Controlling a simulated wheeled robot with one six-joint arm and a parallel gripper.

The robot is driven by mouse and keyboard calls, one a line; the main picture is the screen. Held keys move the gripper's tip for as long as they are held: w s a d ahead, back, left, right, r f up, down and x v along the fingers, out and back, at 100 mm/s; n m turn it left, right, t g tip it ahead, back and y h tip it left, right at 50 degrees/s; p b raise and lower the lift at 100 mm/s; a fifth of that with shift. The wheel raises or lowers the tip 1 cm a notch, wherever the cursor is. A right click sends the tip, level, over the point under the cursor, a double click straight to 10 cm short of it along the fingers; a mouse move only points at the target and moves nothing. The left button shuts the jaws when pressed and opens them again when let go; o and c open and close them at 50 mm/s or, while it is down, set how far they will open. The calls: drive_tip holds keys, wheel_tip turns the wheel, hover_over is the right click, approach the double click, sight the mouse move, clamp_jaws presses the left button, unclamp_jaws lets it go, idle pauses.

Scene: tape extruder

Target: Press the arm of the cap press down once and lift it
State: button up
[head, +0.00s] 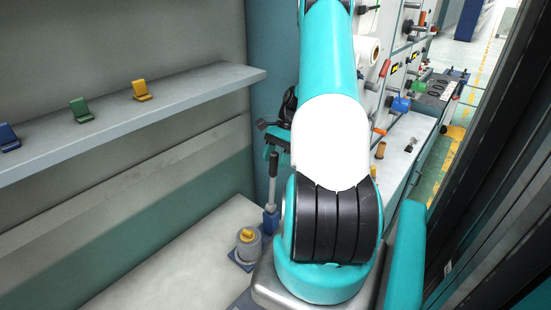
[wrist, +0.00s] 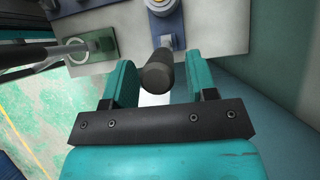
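The cap press arm is a grey rod with a dark grip (head: 273,163), standing nearly upright from a blue base (head: 271,218) in the head view. Beside it, a grey cylinder with a yellow cap (head: 247,236) stands on a blue plate. In the wrist view the dark grip (wrist: 157,72) shows end-on between the two teal fingers of my gripper (wrist: 160,84). The fingers are apart, with a clear gap on the right and the left finger close to the grip; I cannot tell if it touches. In the head view my gripper is largely hidden behind my arm.
A grey shelf (head: 195,98) on the left wall holds blue, green and yellow small stands. A green plate with a ring (wrist: 103,42) and a metal rod lie left in the wrist view. The pale bench (head: 185,265) is clear at front left. Machine panels stand behind right.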

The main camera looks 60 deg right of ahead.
wheel_tip(320, 180, up, 20)
drive_tip(key=p, duration=0.1)
idle(0.5)
idle(0.7)
